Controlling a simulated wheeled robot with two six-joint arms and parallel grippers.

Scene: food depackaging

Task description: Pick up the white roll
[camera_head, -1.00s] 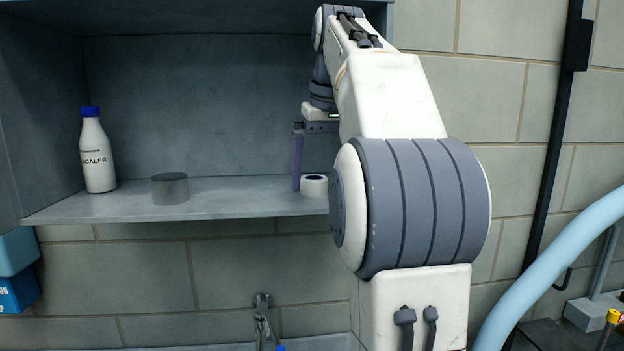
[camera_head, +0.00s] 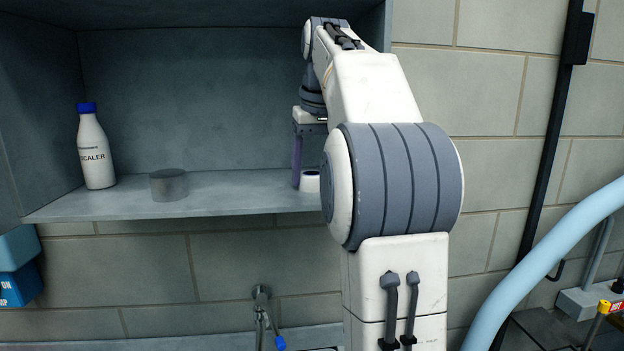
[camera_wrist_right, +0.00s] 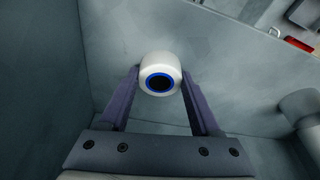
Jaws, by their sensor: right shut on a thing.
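The white roll (camera_head: 310,181) stands on the shelf near its right part, partly hidden by my right arm. In the right wrist view the white roll (camera_wrist_right: 161,70) shows a blue ring around a dark centre hole. My right gripper (camera_wrist_right: 160,90) has its two purple fingers on either side of the roll, shut on it. In the head view one purple finger of the right gripper (camera_head: 297,160) shows just left of the roll. The roll looks to be still at shelf height. My left gripper is in neither view.
A grey cylinder (camera_head: 169,186) and a white bottle with a blue cap (camera_head: 95,150) stand farther left on the shelf (camera_head: 230,193). The shelf between cylinder and roll is clear. A tap (camera_head: 262,305) is below. A light blue pipe (camera_head: 545,265) runs at right.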

